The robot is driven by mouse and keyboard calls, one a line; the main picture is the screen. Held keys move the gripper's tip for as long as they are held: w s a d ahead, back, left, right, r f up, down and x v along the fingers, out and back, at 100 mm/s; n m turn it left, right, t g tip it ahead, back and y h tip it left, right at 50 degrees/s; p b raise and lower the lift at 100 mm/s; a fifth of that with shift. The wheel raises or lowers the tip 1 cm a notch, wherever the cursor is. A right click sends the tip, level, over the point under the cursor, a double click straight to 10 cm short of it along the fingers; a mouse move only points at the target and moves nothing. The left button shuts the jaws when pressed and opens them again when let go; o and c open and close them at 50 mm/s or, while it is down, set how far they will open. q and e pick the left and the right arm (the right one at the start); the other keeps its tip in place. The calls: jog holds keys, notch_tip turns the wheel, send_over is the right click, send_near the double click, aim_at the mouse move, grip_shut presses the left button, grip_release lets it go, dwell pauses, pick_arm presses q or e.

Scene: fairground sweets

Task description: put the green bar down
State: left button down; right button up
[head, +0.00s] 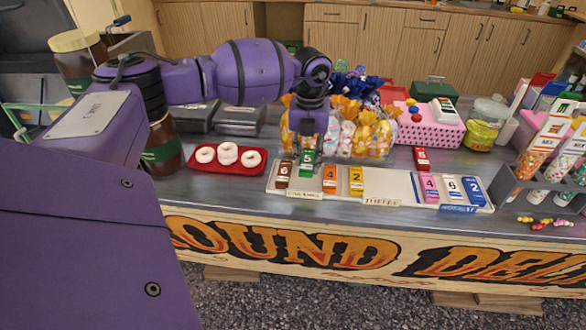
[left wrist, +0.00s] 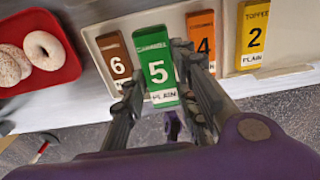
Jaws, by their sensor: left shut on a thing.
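The green bar (head: 307,160), marked 5, is held in my left gripper (head: 308,150). In the left wrist view the green bar (left wrist: 155,66) stands between the two fingers (left wrist: 160,80), which are shut on it. It is over the left part of the pale tray (head: 398,186), between the brown bar (head: 284,172), marked 6, and the orange bar (head: 330,178), marked 4. It looks larger and nearer than its neighbours in the wrist view; whether its bottom touches the tray is hidden. My right gripper is not in view.
A yellow bar (head: 356,181) lies right of the orange one. Pink (head: 430,188), white (head: 450,190) and blue (head: 473,191) bars fill the tray's right end; a red bar (head: 421,158) is behind. A red tray of doughnuts (head: 200,168) is left. Bagged sweets (head: 378,136) stand close behind.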

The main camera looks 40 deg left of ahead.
aim_at(307, 160)
pick_arm(q)
jog(key=shift+w+f, duration=0.1)
jog(key=shift+f, duration=1.45)
jog(key=shift+f, duration=0.6)
jog(key=c, duration=1.4)
grip_release()
notch_tip(307, 160, up, 13)
jog(key=shift+r, duration=0.1)
